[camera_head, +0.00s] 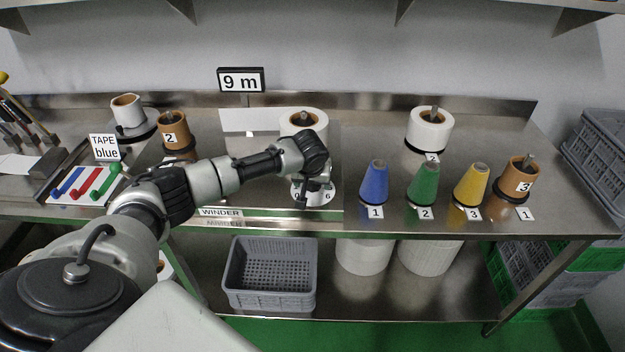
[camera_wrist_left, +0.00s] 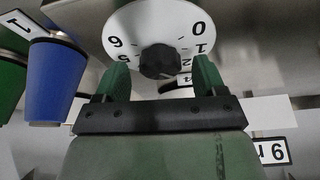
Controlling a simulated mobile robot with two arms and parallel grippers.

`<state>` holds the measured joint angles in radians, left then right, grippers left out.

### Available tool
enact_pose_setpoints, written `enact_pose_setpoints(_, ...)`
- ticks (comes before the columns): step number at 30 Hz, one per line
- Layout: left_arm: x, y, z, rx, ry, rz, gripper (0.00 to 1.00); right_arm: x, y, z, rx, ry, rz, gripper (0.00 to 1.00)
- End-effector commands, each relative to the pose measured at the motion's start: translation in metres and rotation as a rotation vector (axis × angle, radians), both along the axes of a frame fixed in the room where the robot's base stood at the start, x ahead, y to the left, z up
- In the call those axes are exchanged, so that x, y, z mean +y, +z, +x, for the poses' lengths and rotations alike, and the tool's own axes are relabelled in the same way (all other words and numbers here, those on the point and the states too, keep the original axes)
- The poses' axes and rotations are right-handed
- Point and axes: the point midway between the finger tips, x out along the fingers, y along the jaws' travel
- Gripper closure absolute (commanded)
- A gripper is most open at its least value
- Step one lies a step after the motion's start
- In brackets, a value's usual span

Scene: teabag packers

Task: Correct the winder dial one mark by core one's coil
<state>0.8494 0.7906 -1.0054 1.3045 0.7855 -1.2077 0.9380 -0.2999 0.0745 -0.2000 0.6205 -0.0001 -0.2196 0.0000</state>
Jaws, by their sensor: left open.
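The winder dial (camera_head: 327,193) is a white disc with black numbers on the bench front, partly hidden by my left gripper (camera_head: 310,188). In the left wrist view the dial face (camera_wrist_left: 186,30) shows 0, 1, 5 and 6, with a black knob (camera_wrist_left: 160,62) at its centre. The green fingers of my left gripper (camera_wrist_left: 161,74) are open, one on each side of the knob; I cannot tell whether they touch it. A white coil (camera_head: 303,121) stands behind the dial. A brown core (camera_head: 522,175) labelled 3 stands by tag 1 at the right. My right gripper is not in view.
A sign (camera_head: 241,80) reads 9 m. Blue (camera_head: 374,183), green (camera_head: 423,184) and yellow (camera_head: 471,185) cones stand right of the dial. A white coil (camera_head: 430,130) is behind them. A brown core (camera_head: 173,128) labelled 2 is left. A grey crate (camera_head: 270,297) sits below.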

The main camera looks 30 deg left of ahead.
Motion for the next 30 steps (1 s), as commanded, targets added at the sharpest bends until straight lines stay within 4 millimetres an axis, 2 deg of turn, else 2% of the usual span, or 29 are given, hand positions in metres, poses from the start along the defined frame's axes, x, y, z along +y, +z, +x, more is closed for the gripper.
enact_pose_setpoints(11, 0.0013, -0.0075, 0.0027, -0.001, -0.001, 0.001, 0.29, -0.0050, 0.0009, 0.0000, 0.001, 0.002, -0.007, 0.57)
enact_pose_setpoints(14, 0.0013, -0.0073, 0.0026, -0.001, -0.001, 0.001, 0.42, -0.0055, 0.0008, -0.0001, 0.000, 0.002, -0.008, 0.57)
enact_pose_setpoints(21, 0.0014, -0.0072, 0.0026, -0.001, 0.000, 0.000, 0.78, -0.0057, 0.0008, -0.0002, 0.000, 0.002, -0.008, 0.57)
enact_pose_setpoints(30, 0.0020, -0.0066, 0.0020, 0.001, -0.038, -0.001, 0.79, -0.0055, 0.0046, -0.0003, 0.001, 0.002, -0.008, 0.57)
